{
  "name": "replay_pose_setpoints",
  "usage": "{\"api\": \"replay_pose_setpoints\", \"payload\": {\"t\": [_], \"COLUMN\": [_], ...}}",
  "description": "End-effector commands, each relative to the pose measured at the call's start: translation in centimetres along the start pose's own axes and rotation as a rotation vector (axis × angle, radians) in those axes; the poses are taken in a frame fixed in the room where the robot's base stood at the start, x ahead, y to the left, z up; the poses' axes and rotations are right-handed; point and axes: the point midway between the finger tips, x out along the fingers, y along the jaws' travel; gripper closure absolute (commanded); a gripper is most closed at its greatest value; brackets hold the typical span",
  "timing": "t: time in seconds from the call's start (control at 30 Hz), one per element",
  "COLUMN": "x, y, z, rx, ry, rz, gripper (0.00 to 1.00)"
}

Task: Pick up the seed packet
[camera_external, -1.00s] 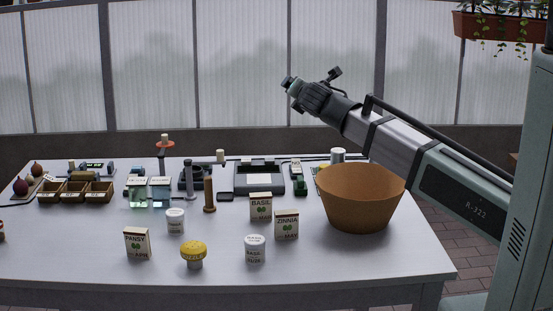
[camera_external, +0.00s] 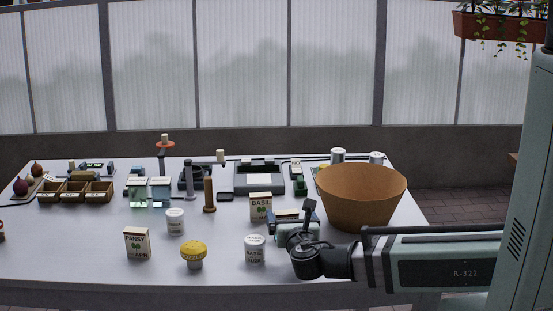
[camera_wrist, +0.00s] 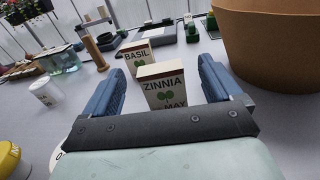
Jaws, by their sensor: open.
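Three upright seed packets stand on the table. The ZINNIA packet (camera_wrist: 163,90) shows between the blue fingers of my gripper (camera_wrist: 161,76) in the wrist view, with space on both sides. My gripper is open and empty. In the external view my gripper (camera_external: 290,219) hides most of the ZINNIA packet. The BASIL packet (camera_external: 260,207) stands just behind it and to the left; it also shows in the wrist view (camera_wrist: 137,56). The PANSY packet (camera_external: 137,243) stands apart at the front left.
A large brown bowl (camera_external: 360,198) stands close to the right of my gripper. A white jar (camera_external: 255,250) is just to its left. A yellow-topped shaker (camera_external: 194,254) and another white jar (camera_external: 175,220) stand further left. Trays and small tools line the back.

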Motion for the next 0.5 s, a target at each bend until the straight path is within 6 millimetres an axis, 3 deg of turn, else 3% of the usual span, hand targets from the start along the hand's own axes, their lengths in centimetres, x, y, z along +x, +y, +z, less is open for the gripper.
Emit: {"api": "replay_pose_setpoints", "payload": {"t": [0.2,0.5], "x": [-1.6,0.6], "y": [0.1,0.2], "z": [-1.0,-1.0], "rx": [-0.037,-0.039], "ry": [-0.023,-0.025], "rz": [0.021,0.021], "gripper": [0.08,0.08]}}
